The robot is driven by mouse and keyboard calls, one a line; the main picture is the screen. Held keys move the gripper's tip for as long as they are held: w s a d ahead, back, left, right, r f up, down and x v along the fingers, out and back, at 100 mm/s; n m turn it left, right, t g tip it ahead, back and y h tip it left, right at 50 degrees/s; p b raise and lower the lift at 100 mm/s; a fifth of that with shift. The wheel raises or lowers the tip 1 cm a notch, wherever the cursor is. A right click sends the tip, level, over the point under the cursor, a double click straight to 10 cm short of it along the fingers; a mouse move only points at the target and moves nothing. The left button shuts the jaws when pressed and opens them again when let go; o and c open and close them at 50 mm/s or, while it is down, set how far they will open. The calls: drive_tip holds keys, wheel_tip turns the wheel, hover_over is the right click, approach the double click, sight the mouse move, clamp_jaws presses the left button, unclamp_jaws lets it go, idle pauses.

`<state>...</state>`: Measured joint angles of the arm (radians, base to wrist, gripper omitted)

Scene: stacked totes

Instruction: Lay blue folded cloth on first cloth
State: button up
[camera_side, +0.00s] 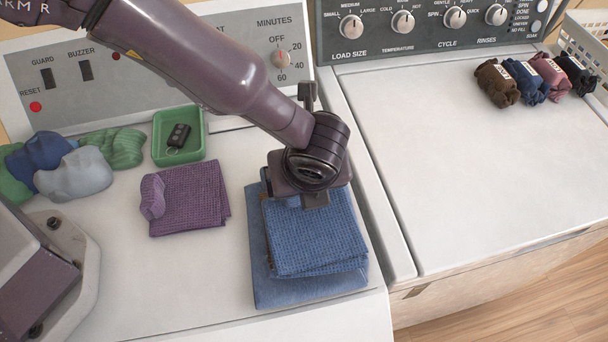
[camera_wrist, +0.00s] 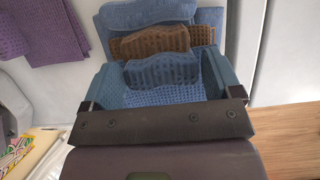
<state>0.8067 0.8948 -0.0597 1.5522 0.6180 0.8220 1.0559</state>
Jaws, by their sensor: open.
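A blue folded waffle cloth (camera_side: 315,240) lies on top of a stack by the right edge of the left machine. It also shows in the wrist view (camera_wrist: 165,72), below my jaws. A brown waffle cloth (camera_wrist: 150,43) shows beside it in the wrist view; only a sliver shows in the side view. A larger smooth blue cloth (camera_side: 295,292) lies at the bottom of the stack. My gripper (camera_side: 312,200) is low over the back part of the stack. In the wrist view its jaws (camera_wrist: 160,92) are spread wide, with blue cloth between them. Whether they touch it I cannot tell.
A purple folded cloth (camera_side: 187,200) lies left of the stack. Behind it is a green tray (camera_side: 158,150) with a black key fob (camera_side: 179,136). Crumpled cloths (camera_side: 75,175) lie far left. Rolled socks (camera_side: 525,82) lie on the right machine, whose top is otherwise clear.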

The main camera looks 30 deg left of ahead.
sight(311, 219)
drive_tip(key=v, duration=1.2)
drive_tip(key=a+r+n+h, duration=0.1)
drive_tip(key=a+r+n, duration=0.55)
drive_tip(key=a, duration=0.35)
drive_tip(key=a+r+n+h, duration=0.1)
drive_tip(key=a+r+n, duration=0.55)
drive_tip(key=a, duration=0.25)
drive_tip(key=s+a+r+n+t+h, duration=0.1)
drive_tip(key=s+a+r+n+t, duration=0.1)
drive_tip(key=s+a+n, duration=1)
drive_tip(key=shift+s+a+r+n, duration=0.15)
drive_tip(key=shift+s+a+n, duration=0.05)
drive_tip(key=shift+a+n, duration=0.95)
